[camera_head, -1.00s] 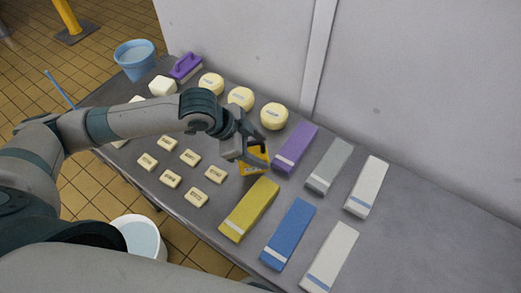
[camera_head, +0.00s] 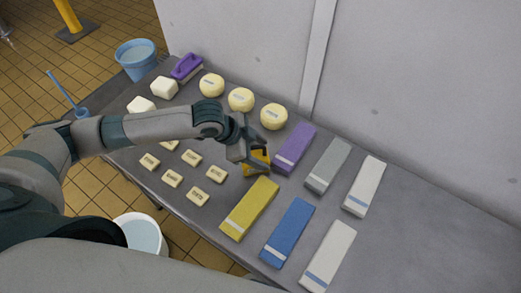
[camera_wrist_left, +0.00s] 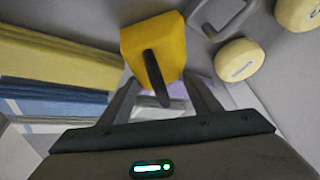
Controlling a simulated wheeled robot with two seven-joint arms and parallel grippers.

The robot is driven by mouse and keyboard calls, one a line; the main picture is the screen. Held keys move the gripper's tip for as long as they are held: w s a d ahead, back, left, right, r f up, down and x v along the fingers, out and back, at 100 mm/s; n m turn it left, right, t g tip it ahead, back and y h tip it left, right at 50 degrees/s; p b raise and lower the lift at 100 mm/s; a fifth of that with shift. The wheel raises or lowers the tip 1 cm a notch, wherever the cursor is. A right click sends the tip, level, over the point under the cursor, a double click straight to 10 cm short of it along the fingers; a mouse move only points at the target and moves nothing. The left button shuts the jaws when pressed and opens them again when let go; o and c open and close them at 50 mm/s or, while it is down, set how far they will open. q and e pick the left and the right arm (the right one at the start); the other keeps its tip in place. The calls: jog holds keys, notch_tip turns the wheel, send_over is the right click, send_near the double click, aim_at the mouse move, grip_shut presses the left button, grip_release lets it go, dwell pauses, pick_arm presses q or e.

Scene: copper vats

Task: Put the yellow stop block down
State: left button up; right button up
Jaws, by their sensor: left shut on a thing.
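The yellow stop block (camera_head: 258,163) is in my left gripper (camera_head: 250,152), low over the grey table (camera_head: 420,235). In the head view it sits between the yellow bar and the purple bar, partly hidden by the gripper. In the left wrist view the block (camera_wrist_left: 152,42) shows in front of the fingers (camera_wrist_left: 160,98), with a dark narrow part pointing back between them. I cannot tell whether its underside touches the table. My right gripper is not in view.
Yellow (camera_head: 249,208), blue (camera_head: 288,232), purple (camera_head: 295,148), grey (camera_head: 328,165) and white (camera_head: 364,186) bars lie close by. Round yellow cheeses (camera_head: 241,99) stand behind, and several small labelled blocks (camera_head: 191,158) lie left. The table's right end is clear.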

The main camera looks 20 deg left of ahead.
pick_arm(q)
jog(key=shift+f, duration=0.2)
jog(key=shift+c, duration=0.6)
jog(key=o, duration=1.6)
jog(key=shift+f, duration=0.1)
jog(key=shift+o, duration=0.2)
jog(key=b+v, duration=0.2)
jog(key=v, duration=1)
